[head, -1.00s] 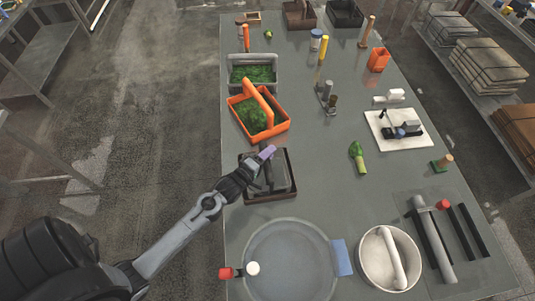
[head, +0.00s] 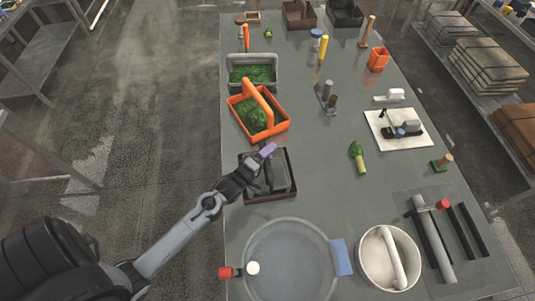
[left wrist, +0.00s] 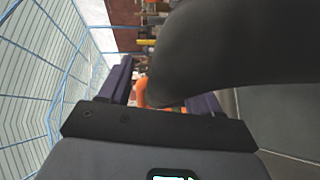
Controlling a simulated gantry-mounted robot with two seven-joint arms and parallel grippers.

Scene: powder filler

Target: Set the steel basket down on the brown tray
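The steel basket (head: 278,176) is dark grey. It sits in the brown tray (head: 270,198) near the left edge of the table, and the arm partly hides it. My left gripper (head: 264,153) is over the basket at its handle. In the left wrist view the purple-dark fingers of my left gripper (left wrist: 160,93) stand apart. A large dark curved bar, which looks like the basket handle (left wrist: 215,50), fills the upper right there. A gap shows between the left finger and this bar. Whether the basket fully rests on the tray floor is hard to tell. My right gripper is out of view.
An orange basket (head: 281,127) with green contents stands just behind the tray, and a grey basket (head: 231,80) behind that. A large round basin (head: 290,265) and a white pot (head: 410,250) are in front. The table's middle is mostly clear.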

